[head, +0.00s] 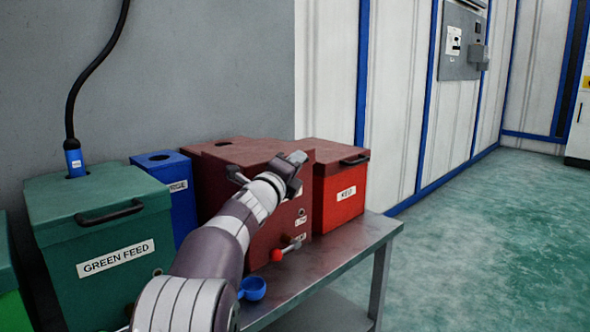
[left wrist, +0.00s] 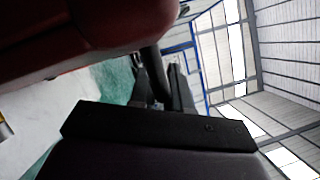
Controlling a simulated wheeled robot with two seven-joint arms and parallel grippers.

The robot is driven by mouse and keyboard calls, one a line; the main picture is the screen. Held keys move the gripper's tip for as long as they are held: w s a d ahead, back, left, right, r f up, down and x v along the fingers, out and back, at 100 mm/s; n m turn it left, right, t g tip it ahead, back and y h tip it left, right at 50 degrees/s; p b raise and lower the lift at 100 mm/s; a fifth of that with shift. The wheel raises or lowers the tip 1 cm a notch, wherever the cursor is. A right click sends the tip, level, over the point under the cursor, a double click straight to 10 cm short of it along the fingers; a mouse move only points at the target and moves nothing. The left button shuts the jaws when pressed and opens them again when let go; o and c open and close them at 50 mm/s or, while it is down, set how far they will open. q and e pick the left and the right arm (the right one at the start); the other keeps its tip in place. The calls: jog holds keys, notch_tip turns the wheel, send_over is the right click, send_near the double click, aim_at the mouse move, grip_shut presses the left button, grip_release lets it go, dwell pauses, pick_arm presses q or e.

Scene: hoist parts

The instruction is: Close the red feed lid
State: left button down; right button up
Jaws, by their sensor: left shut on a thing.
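A large dark red feed box (head: 272,210) stands on the bench with its dark red lid (head: 225,152) on top. My left arm crosses in front of it and hides much of its front and label. My left gripper (head: 293,166) is at the lid's front right area. In the left wrist view, a dark red surface (left wrist: 75,45) fills the upper left. A black handle-like bar (left wrist: 152,70) runs from it between the fingers of the left gripper (left wrist: 160,98), which is shut on it. I cannot tell whether the lid is fully down. My right gripper is not in view.
A smaller red box (head: 340,203) with a black handle stands just right. A green feed box (head: 105,245) and a blue box (head: 180,205) stand left. A blue scoop (head: 253,289) and a red-knobbed lever (head: 278,255) are near the front. The floor right is clear.

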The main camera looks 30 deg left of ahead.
pick_arm(q)
jog(key=shift+f, duration=0.3)
jog(key=c, duration=1.4)
grip_release()
jog(key=shift+c, duration=0.2)
jog(key=shift+a, duration=0.1)
jog(key=shift+s, duration=0.25)
jog(key=s+d+f+p, duration=0.1)
jog(key=s+p, duration=0.1)
jog(key=s, duration=1)
jog(key=shift+f, duration=0.4)
